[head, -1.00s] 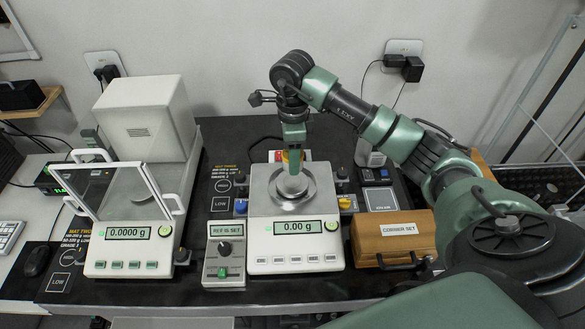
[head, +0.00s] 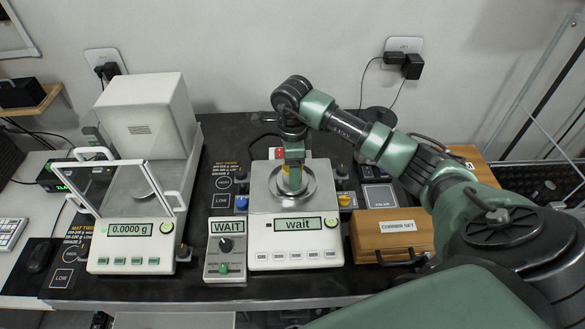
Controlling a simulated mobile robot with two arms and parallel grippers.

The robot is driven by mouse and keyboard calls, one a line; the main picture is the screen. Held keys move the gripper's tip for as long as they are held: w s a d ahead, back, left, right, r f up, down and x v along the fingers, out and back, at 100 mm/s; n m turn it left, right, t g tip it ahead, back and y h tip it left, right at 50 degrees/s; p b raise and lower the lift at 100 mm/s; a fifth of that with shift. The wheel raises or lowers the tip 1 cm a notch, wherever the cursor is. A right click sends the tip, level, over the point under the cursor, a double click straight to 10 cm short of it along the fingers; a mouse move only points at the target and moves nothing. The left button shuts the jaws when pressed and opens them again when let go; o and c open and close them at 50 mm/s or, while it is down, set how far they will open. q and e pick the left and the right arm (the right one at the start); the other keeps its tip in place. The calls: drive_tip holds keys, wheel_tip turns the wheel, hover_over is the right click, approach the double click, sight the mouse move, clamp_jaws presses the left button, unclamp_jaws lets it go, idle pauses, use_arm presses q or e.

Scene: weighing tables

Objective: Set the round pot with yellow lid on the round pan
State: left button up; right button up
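The round pan (head: 273,188) is the silver disc on top of the middle balance (head: 294,256). My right gripper (head: 294,180) comes in from the right and points down over the middle of the pan. A small bit of yellow from the pot's lid (head: 286,172) shows beside its fingers. The gripper appears shut on the pot, and its fingers hide most of it. The pot is at the pan, and the balance display reads "wait". Whether the pot's base touches the pan is hidden. My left gripper is not in view.
A glass-doored balance (head: 130,262) reading 0.0000 g stands at the left. A small grey box (head: 225,266) reading WAIT stands between the balances. A brown CORNER SET case (head: 392,243) sits right of the middle balance, under my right arm.

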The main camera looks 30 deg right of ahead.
drive_tip(key=shift+r, duration=0.55)
wheel_tip(320, 180, up, 11)
drive_tip(key=b, duration=0.3)
drive_tip(key=shift+r, duration=0.15)
drive_tip(key=shift+s, duration=0.1)
